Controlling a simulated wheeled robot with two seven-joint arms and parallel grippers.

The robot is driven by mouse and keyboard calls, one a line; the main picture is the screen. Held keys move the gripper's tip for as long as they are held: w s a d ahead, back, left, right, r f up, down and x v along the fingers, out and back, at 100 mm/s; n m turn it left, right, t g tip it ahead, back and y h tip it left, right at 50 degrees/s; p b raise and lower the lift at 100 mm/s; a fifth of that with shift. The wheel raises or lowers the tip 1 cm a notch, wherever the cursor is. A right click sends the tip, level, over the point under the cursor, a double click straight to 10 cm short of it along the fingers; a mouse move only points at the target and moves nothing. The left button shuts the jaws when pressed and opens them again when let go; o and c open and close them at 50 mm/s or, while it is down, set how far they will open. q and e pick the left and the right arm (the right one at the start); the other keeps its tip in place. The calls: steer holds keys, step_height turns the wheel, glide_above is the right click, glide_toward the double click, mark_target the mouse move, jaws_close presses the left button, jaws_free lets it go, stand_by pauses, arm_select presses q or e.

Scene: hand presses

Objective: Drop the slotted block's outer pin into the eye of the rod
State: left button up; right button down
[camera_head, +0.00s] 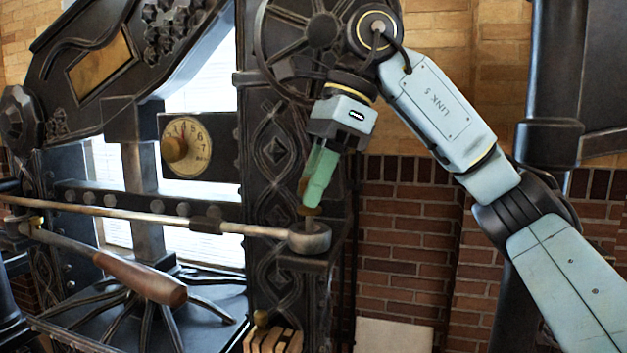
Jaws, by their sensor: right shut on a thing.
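The long thin rod (130,213) runs across the press and ends at the right in a round metal eye (311,238). My right gripper (312,200) points down just above this eye, with its green fingers shut on a pin. Only a small brass-coloured part of the pin (309,211) shows below the fingertips. I cannot tell whether its lower end is inside the eye's hole. The wooden slotted block (274,341) stands at the bottom edge, partly cut off, with a brass-topped pin (261,319) at its left side. My left gripper is out of view.
The dark iron press frame (272,160) stands close behind the eye and gripper. A dial gauge (186,147) sits on its crossbar. A lever with a brown wooden handle (140,277) lies lower left. A brick wall (410,240) is behind, with open space right of the eye.

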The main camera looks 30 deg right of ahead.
steer(key=shift+f+b, duration=0.45)
steer(key=shift+f, duration=0.25)
stand_by(0.5)
steer(key=c, duration=1.1)
jaws_free()
steer(key=shift+o, duration=0.3)
steer(key=o, duration=0.5)
steer(key=shift+r+p, duration=2.55)
